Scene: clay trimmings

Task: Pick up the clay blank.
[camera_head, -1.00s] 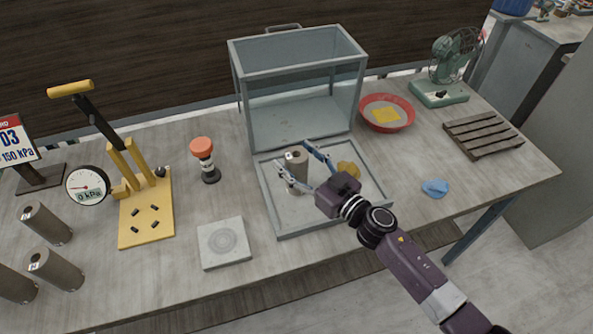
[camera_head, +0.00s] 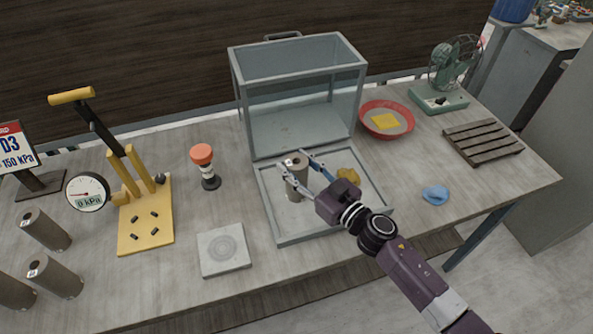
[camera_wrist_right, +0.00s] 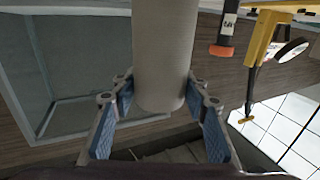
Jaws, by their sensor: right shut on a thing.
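The clay blank (camera_head: 296,188) is a grey-brown cylinder with a dark hole in its top. It stands upright over the left part of the shallow grey tray (camera_head: 283,237). My right gripper (camera_head: 294,168) is shut on it near its upper end, with one finger on each side. In the right wrist view the blank (camera_wrist_right: 165,45) sits between the blue-padded fingers (camera_wrist_right: 160,88). I cannot tell whether its base touches the tray. My left gripper is out of view.
A square plate (camera_head: 223,249), a yellow press (camera_head: 146,215) and several similar cylinders (camera_head: 55,277) are to the left. A red bowl (camera_head: 408,112) is at right.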

